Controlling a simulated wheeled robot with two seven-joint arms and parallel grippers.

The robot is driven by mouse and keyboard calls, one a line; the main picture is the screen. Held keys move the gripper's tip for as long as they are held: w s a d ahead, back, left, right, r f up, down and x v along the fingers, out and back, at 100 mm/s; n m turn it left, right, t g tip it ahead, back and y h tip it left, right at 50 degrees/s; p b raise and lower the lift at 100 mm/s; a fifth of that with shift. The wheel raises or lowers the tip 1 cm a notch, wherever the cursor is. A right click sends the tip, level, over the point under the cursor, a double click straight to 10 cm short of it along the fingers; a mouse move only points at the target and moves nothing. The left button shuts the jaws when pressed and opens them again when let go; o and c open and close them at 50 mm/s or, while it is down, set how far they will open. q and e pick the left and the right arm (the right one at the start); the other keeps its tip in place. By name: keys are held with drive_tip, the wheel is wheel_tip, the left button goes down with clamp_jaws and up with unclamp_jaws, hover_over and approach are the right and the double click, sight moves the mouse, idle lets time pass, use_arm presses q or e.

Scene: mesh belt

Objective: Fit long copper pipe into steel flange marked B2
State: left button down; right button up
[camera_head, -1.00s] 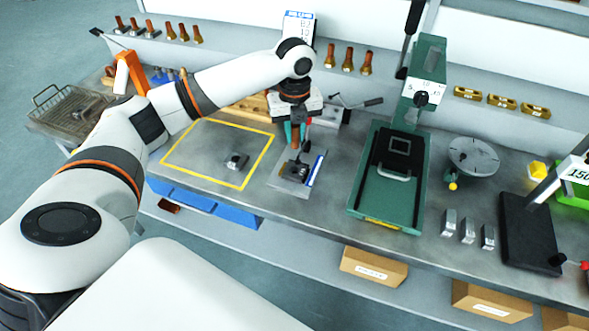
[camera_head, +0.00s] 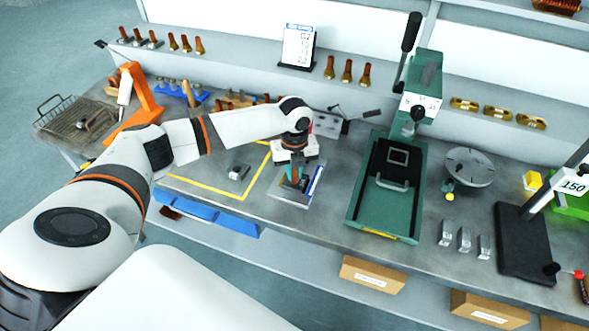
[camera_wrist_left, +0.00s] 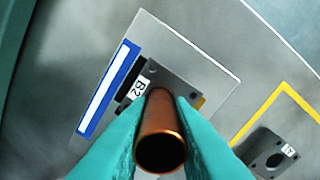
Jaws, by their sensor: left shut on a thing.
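In the left wrist view the long copper pipe (camera_wrist_left: 160,138) is clamped between the teal fingers of my left gripper (camera_wrist_left: 163,110), its open near end facing the camera. The dark steel flange marked B2 (camera_wrist_left: 185,88) lies directly beyond the pipe, on a light plate with a blue-and-white strip. The pipe's far end overlaps the flange; its bore is hidden, so I cannot tell whether the pipe is inside. In the head view my left gripper (camera_head: 293,172) is low over that plate (camera_head: 316,181), hiding most of the flange. My right gripper is out of view.
A second flange (camera_head: 238,172) lies within a yellow-taped square left of the plate. A green press (camera_head: 362,210) stands to the right. Blue bins (camera_head: 230,219) hang below the bench's front edge. Several copper fittings stand on the back shelf (camera_head: 230,60).

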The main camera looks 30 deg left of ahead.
use_arm(q)
drive_tip(key=shift+f, duration=0.1)
drive_tip(key=c, duration=1.3)
unclamp_jaws()
wheel_tip(320, 180, up, 12)
drive_tip(key=b, duration=0.3)
drive_tip(key=shift+r, duration=0.2)
drive_tip(key=shift+f, duration=0.1)
